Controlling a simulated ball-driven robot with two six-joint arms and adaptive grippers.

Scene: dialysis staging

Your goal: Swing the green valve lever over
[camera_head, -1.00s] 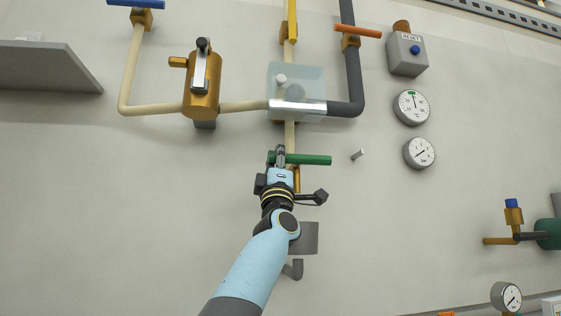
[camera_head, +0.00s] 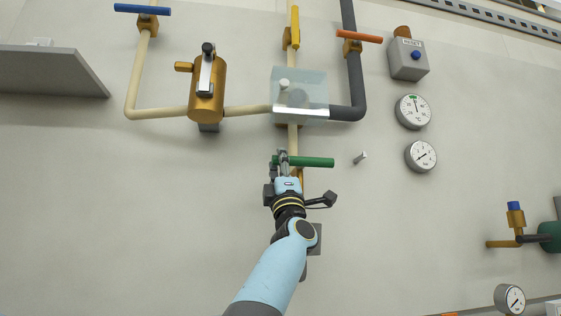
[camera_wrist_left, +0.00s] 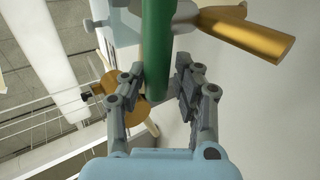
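The green valve lever (camera_head: 316,162) lies about level across the brass valve (camera_head: 298,176), below the clear box on the wall. My left gripper (camera_head: 283,158) is at the lever's left end. In the left wrist view, the green lever (camera_wrist_left: 157,45) comes down from the top and its end sits between the two fingers of my left gripper (camera_wrist_left: 158,90). The fingers stand apart on either side of it, with a narrow gap visible at the right. Firm contact cannot be made out. My right gripper is in neither view.
A clear box (camera_head: 314,88) covers the pipe above the lever. A short peg (camera_head: 360,157) sticks out right of the lever. Blue (camera_head: 142,10), yellow (camera_head: 295,25) and orange (camera_head: 359,37) levers are higher up. The wall left of my arm is bare.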

